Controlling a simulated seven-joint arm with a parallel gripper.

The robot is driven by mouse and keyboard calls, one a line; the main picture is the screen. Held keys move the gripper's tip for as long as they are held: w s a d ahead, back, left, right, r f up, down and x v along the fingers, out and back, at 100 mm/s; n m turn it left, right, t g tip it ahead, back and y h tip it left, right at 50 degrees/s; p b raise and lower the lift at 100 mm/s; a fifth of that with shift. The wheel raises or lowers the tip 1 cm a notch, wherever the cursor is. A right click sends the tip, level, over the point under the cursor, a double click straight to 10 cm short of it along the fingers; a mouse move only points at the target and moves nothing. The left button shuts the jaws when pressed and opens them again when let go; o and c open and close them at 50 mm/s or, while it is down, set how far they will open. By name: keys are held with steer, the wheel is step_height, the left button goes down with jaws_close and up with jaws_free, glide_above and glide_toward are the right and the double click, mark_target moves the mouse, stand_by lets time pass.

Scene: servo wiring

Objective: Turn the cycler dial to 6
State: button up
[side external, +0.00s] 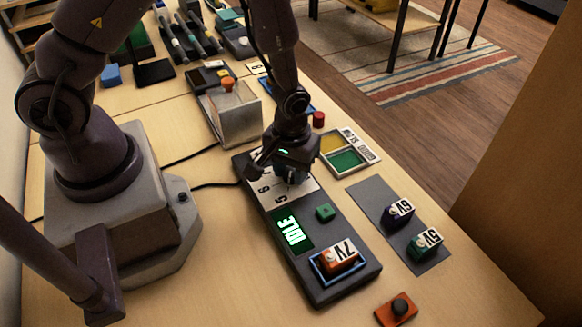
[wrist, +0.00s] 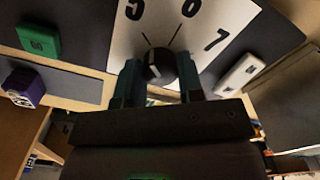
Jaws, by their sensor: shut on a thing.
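The cycler (side external: 345,285) is a dark box with a green display (side external: 291,231) reading IDLE. The wrist view shows the numbers 5, 6 and 7 and thin tick lines. I cannot tell exactly which number the pointer mark faces. My gripper (wrist: 159,80) has a finger on each side of the dial and is shut on it. In the side view my gripper (side external: 290,178) is over the plate and hides the dial.
An orange 7V block (side external: 339,259) sits in a blue-rimmed recess, near a green button (side external: 325,212). A yellow-and-green tray (side external: 363,169) and a metal box (side external: 231,118) stand nearby.

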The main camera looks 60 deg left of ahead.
mark_target(291, 171)
steer(key=shift+m, duration=0.3)
steer(key=m, duration=0.4)
steer(key=shift+m, duration=2.5)
steer(key=o, duration=0.9)
steer(key=shift+r, duration=0.15)
step_height(291, 171, up, 13)
steer(key=shift+f, duration=0.15)
